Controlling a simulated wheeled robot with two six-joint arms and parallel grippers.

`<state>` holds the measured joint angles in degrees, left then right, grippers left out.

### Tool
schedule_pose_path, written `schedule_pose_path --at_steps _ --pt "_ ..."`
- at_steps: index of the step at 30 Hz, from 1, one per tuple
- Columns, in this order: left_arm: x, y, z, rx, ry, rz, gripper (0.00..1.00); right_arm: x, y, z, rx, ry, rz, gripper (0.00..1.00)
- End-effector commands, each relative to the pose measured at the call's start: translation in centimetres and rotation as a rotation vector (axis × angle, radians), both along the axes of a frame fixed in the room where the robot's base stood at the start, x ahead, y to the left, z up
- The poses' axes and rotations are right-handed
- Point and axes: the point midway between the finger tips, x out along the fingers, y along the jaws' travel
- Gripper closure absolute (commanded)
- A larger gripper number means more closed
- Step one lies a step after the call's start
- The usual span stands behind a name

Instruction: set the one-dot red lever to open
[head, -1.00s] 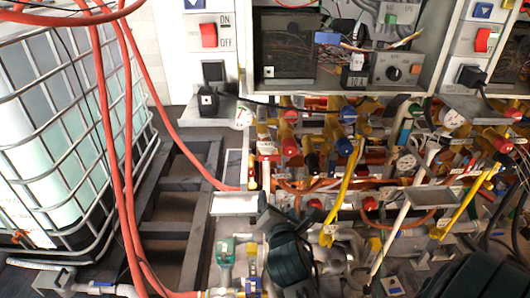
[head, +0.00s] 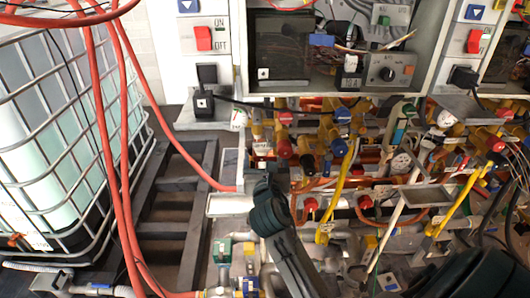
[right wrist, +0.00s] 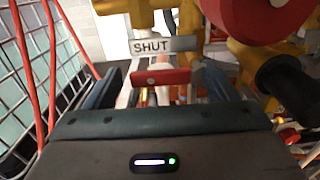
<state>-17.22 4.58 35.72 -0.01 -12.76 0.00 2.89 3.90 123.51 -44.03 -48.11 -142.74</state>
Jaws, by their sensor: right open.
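In the right wrist view a red lever (right wrist: 160,77) lies crosswise just below a metal tag reading SHUT (right wrist: 163,45). In the head view my right gripper (head: 265,184) reaches up toward the left end of the pipework, below a small red piece (head: 262,149) that may be this lever.
A large red round knob (right wrist: 262,15) and a black cylinder (right wrist: 287,87) crowd the right of the wrist view. Red hoses (head: 112,150) hang at left, beside a caged white tank (head: 50,130). Yellow levers (head: 340,190) and gauges stand to the right.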

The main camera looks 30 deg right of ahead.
Motion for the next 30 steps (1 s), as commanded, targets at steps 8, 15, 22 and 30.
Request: schedule_pose_path --at_steps 8,15,22,30 --pt "0.0 0.0 0.5 0.000 0.000 0.000 0.64 2.5 -1.5 0.0 0.000 0.000 -0.001 0.21" --pt "0.0 -0.1 0.5 -0.001 0.000 0.000 0.64 2.6 -1.7 0.0 0.001 0.000 0.000 0.21" --pt "0.0 -0.1 0.5 -0.001 0.000 0.000 0.64 2.6 -1.6 0.0 0.001 0.000 0.000 0.52" --pt "-0.1 -0.1 0.5 -0.001 0.000 0.001 0.64 2.6 -1.7 0.0 0.001 0.001 0.000 0.84"
